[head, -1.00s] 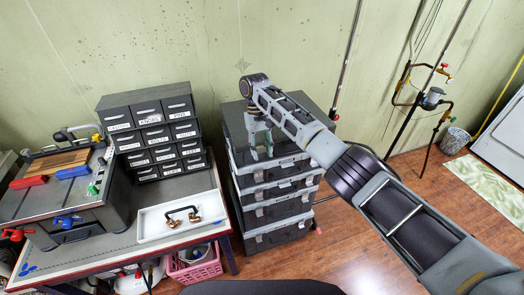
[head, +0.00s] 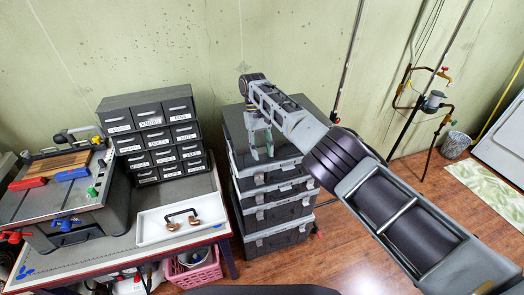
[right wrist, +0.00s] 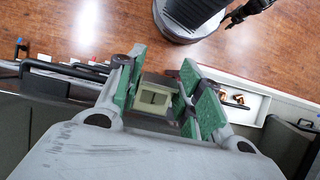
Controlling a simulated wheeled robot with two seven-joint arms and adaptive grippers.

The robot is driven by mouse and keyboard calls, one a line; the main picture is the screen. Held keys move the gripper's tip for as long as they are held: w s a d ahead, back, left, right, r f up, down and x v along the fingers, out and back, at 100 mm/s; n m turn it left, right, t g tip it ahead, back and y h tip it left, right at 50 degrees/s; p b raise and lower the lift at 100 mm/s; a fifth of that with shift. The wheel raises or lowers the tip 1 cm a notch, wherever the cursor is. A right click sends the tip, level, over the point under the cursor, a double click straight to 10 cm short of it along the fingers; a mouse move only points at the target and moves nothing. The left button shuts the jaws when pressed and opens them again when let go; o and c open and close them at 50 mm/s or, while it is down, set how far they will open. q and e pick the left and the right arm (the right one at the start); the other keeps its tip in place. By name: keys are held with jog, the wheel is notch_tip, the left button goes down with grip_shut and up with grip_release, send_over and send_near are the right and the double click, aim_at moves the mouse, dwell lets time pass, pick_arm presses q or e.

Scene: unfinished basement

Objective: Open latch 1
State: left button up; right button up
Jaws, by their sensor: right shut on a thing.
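A stack of dark grey cases with light grey edges (head: 281,214) stands on the floor in the middle of the head view. My right gripper (head: 262,151) is at the front of the upper case, fingers pointing down. In the right wrist view its green-padded fingers (right wrist: 162,92) are shut on a pale latch (right wrist: 153,98) with a dark mark on it. The fingers and wrist hide part of the latch. I cannot read its number clearly or tell whether it has lifted. My left gripper does not show.
Left of the stack, a workbench (head: 110,252) holds a labelled drawer cabinet (head: 155,134) and a white tray (head: 151,231) with a handle-like part. A pink basket (head: 196,272) sits below. Open wooden floor (head: 372,225) lies to the right.

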dwell(0.6)
jog(key=o, duration=0.9)
jog(key=shift+w+f+t, duration=0.15)
jog(key=shift+w+t, duration=0.05)
jog(key=shift+t, duration=0.1)
jog(key=shift+s+f+t+y+p, duration=0.3)
jog(key=shift+s+f+t+p, duration=0.2)
jog(key=shift+t, duration=0.2)
dwell(0.6)
jog(key=shift+s+a+f+t+y, duration=0.2)
jog(key=shift+s+t+y, duration=0.1)
jog(key=shift+t, duration=0.4)
jog(key=shift+d+f+t+y, duration=0.2)
jog(key=shift+f+t, duration=0.15)
jog(key=shift+t, duration=0.35)
jog(key=shift+d+f+t+y, duration=0.2)
jog(key=shift+f+t, duration=0.1)
jog(key=shift+t, duration=0.4)
